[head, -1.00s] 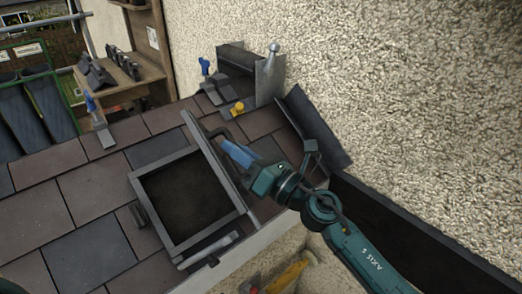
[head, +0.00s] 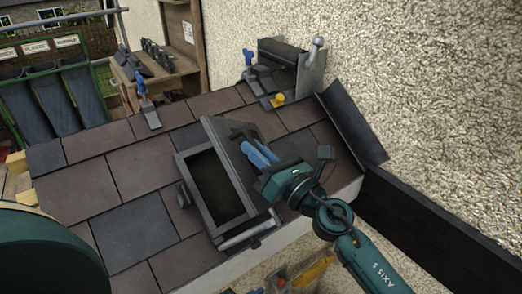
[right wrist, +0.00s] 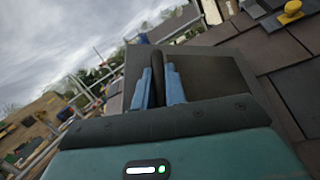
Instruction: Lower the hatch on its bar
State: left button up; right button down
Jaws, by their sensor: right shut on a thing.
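The hatch is a dark grey lid (head: 226,142) on a square frame (head: 192,193) set in the roof. The lid stands tilted, raised over the frame's right side, and the dark opening (head: 211,185) shows to its left. My right gripper (head: 258,152) is on the lid's outer face, its blue fingers shut on a black bar. In the right wrist view the bar (right wrist: 158,64) stands between the fingers, with the lid (right wrist: 205,72) behind. A light grey bar (head: 250,234) lies along the frame's lower edge. My left gripper is out of view.
Brown and grey tiles (head: 135,235) surround the frame. A rough wall (head: 440,90) and dark flashing (head: 353,125) bound the right side. A wooden rack (head: 185,75) stands behind.

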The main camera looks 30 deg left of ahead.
jog(key=shift+w, duration=0.1)
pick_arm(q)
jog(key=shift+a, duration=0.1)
pick_arm(e)
jog(key=c, duration=1.5)
grip_release()
jog(key=shift+o, duration=0.2)
pick_arm(q)
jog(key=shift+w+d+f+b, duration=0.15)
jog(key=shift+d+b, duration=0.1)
jog(key=shift+b, duration=0.5)
pick_arm(e)
jog(key=v, duration=1.3)
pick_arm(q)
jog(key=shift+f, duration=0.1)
pick_arm(e)
jog(key=shift+d, duration=0.1)
